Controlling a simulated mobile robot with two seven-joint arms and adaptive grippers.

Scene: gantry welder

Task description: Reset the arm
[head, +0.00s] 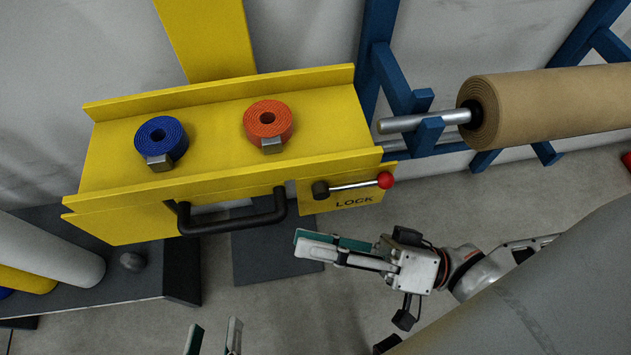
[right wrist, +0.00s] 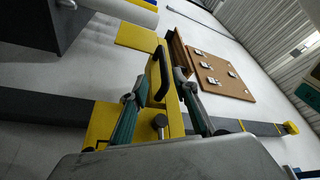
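My right gripper (head: 304,243) is below and in front of the yellow carriage (head: 205,145). It is open and empty, and its fingers also show spread apart in the right wrist view (right wrist: 158,86). My left gripper (head: 214,338) shows only its fingertips at the bottom edge of the head view; they are apart with nothing between them. The lock lever (head: 352,185), with a red ball at its right end, sits on a yellow plate marked LOCK. A black handle (head: 232,219) is on the carriage front, left of the lever. Neither gripper touches the lever or handle.
A blue strap roll (head: 160,141) and an orange strap roll (head: 267,121) lie on the carriage. A brown roll (head: 550,105) hangs on a blue rack (head: 403,95) at right. White and yellow rolls lie at lower left. Bare floor shows below the carriage.

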